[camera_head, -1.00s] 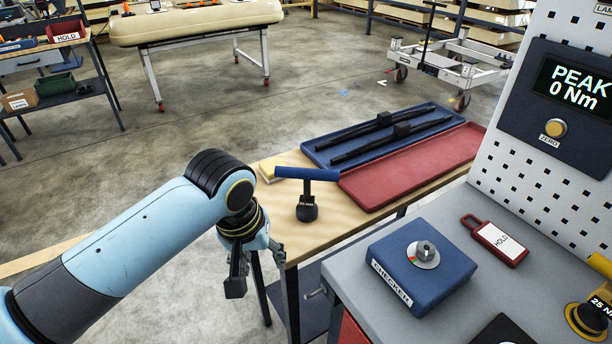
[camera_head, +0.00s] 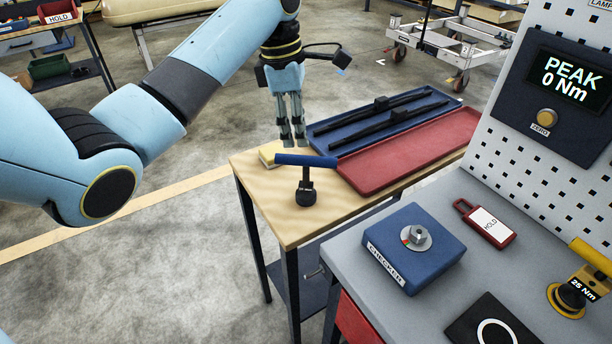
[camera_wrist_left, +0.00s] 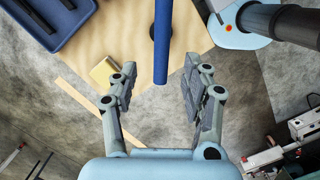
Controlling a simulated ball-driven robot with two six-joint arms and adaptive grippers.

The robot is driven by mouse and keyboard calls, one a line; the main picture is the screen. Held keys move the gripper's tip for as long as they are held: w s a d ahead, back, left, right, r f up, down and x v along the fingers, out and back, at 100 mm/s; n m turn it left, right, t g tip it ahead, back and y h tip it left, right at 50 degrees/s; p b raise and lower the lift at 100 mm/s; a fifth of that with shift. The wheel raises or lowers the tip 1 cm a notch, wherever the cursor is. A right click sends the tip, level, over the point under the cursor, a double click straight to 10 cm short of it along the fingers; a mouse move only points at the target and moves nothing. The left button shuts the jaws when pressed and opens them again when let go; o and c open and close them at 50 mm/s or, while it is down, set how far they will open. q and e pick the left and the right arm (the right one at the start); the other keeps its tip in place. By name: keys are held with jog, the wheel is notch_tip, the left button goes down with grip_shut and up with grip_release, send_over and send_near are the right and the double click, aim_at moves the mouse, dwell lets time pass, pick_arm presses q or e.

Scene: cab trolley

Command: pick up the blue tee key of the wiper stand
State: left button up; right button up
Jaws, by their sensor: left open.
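The blue tee key (camera_head: 305,160) stands upright in its dark round stand (camera_head: 306,195) on the wooden bench, its blue bar lying level. In the left wrist view the blue bar (camera_wrist_left: 162,42) runs from the top edge to between the finger pads. My left gripper (camera_head: 292,142) is open and empty, fingers pointing down, just behind the bar in the head view. In the left wrist view my left gripper (camera_wrist_left: 157,78) has one finger on each side of the bar's near end, apart from it. The stand is mostly hidden there. My right gripper is not in view.
A yellow block (camera_head: 268,152) lies by the bench corner beside the stand. A blue tray (camera_head: 327,142) with two wiper arms and an empty red tray (camera_head: 400,160) lie behind and right. The checker block (camera_head: 412,245) stands on the grey bench (camera_head: 350,262).

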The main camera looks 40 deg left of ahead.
aim_at(306, 165)
pick_arm(q)
jog(key=f, duration=0.3)
jog(key=d+f, duration=0.1)
jog(key=f, duration=0.4)
jog(key=shift+w+d+f+p, duration=0.3)
jog(key=shift+d+f+p, duration=0.05)
jog(key=shift+f+p, duration=0.05)
grip_shut()
